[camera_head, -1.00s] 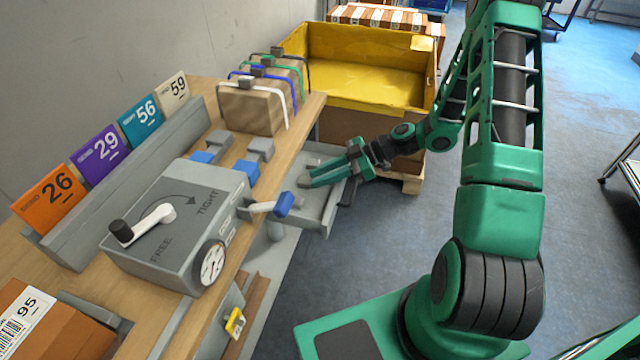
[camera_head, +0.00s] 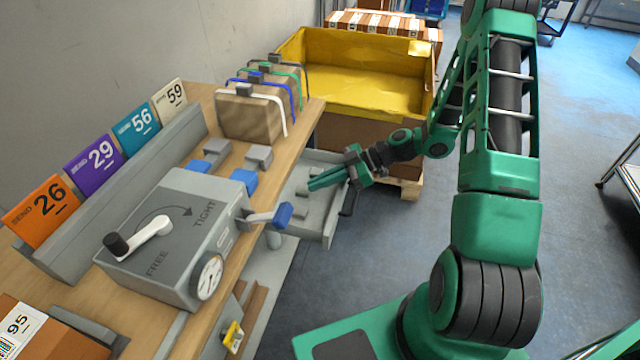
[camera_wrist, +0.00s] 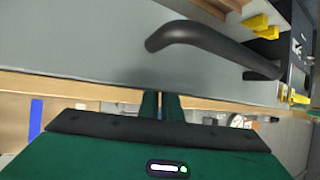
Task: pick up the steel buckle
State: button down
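I cannot make out the steel buckle for certain. Small grey pieces (camera_head: 302,189) lie in the open grey drawer (camera_head: 318,226) under the bench edge, too small to identify. My green gripper (camera_head: 311,184) is over the drawer, its fingers pointing left in the head view. In the wrist view, the fingertips (camera_wrist: 160,103) show a narrow gap with nothing seen between them. A grey panel with a curved black handle (camera_wrist: 205,38) lies beyond them.
A grey crank box (camera_head: 175,240) with a blue-ended lever (camera_head: 283,214) stands on the bench near the drawer. A strapped brown carton (camera_head: 248,117) is at the bench end. A yellow-lined crate (camera_head: 365,85) stands behind the arm.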

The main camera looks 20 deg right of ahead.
jog(key=shift+s+r, duration=0.3)
jog(key=shift+r, duration=0.3)
jog(key=shift+s+r, duration=0.25)
jog(key=shift+r, duration=0.35)
jog(key=s+a+r, duration=0.5)
jog(key=a+r, duration=0.2)
jog(key=a, duration=0.2)
jog(key=shift+s+a, duration=0.35)
jog(key=c, duration=0.5)
grip_release()
